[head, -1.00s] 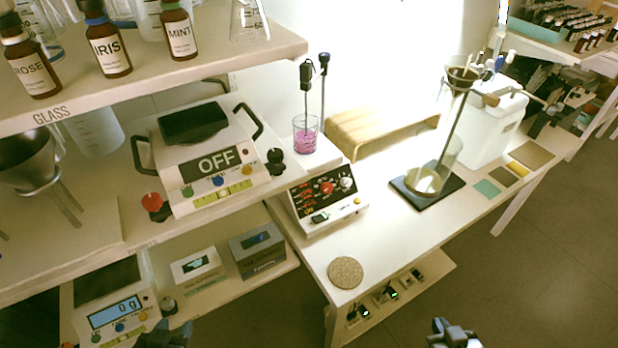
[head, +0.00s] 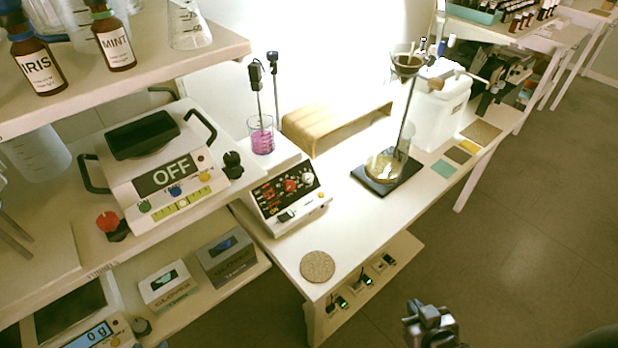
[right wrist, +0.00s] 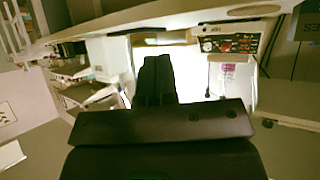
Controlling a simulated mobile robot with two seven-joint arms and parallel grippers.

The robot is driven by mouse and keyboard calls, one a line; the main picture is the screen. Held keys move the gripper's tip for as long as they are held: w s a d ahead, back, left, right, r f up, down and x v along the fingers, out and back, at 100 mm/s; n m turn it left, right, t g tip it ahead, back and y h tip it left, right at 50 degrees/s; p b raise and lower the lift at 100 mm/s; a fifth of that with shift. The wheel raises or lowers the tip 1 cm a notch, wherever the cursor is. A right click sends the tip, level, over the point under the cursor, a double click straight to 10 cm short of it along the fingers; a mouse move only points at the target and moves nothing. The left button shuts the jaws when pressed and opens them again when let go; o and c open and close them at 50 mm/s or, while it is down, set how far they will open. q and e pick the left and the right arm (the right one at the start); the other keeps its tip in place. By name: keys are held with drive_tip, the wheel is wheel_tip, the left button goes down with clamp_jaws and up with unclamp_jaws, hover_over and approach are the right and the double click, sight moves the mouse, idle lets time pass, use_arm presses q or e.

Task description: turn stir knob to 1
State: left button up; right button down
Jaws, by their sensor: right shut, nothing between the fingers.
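The white stirrer unit (head: 285,205) stands on the bench, with a dark control panel of red digits. A red knob (head: 290,185) and a pale knob (head: 307,177) sit on the panel; their labels are too small to read. A beaker of pink liquid (head: 262,142) stands on the unit behind the panel. My right gripper (head: 425,318) is shut and empty, off the bench's front edge and well apart from the panel. In the right wrist view the shut fingers (right wrist: 156,80) show, with the panel (right wrist: 231,43) beyond at upper right. My left gripper is not in view.
A round cork mat (head: 317,267) lies on the bench before the unit. A scale reading OFF (head: 165,178) stands on the shelf at left. A funnel stand (head: 390,180) is on the right. Open floor lies in front of the bench.

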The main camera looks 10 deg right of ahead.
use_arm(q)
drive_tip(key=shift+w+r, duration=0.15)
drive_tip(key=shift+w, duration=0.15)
use_arm(e)
drive_tip(key=c, duration=1.8)
unclamp_jaws()
drive_tip(key=shift+w+r, duration=0.15)
drive_tip(key=shift+w, duration=0.2)
drive_tip(key=shift+c, duration=0.2)
